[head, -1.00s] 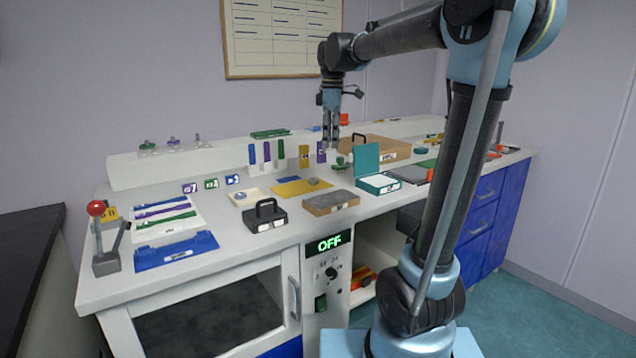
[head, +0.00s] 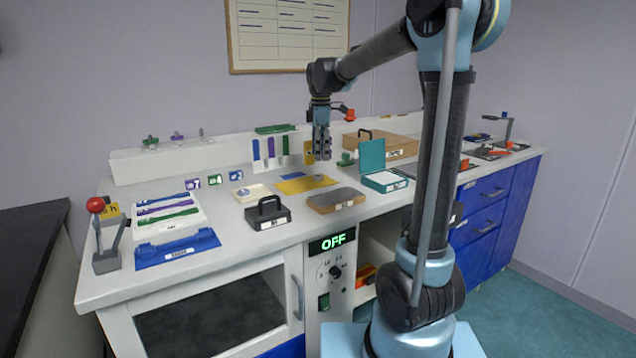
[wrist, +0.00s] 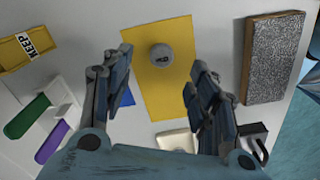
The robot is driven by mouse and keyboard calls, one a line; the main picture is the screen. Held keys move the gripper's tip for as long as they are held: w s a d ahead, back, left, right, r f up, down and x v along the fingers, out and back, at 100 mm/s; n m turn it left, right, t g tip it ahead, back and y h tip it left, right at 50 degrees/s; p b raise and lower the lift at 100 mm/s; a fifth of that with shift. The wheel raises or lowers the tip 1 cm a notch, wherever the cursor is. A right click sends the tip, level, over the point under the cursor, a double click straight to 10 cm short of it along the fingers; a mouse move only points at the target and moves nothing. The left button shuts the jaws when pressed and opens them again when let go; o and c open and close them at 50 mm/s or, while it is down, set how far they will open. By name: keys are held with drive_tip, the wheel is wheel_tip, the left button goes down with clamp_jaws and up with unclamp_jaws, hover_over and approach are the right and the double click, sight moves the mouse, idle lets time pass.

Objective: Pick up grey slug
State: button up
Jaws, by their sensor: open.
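The grey slug (wrist: 161,55) is a small round grey piece with a dark mark on top. It lies on the yellow mat (wrist: 160,95), toward the mat's upper part in the wrist view. In the head view the slug (head: 318,178) sits on the yellow mat (head: 292,187) below my gripper. My gripper (head: 322,158) points down and is apart from the slug. In the wrist view my gripper (wrist: 160,95) has its two blue-grey fingers spread wide, with nothing between them. The slug shows ahead of the gap between the fingers.
A speckled grey-topped block (wrist: 273,60) lies beside the mat. A black-handled box (head: 267,214), a teal open-lidded box (head: 384,180) and a cream tray (wrist: 176,141) stand nearby. A KEEP-labelled yellow holder (wrist: 28,45) and a rack of colored strips are close.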

sight(319, 175)
drive_tip(key=shift+s+a+f, duration=0.1)
drive_tip(key=shift+f, duration=1.9)
drive_tip(key=shift+s+a+f, duration=0.1)
drive_tip(key=shift+f, duration=1.85)
drive_tip(key=shift+c, duration=0.5)
drive_tip(key=c, duration=0.8)
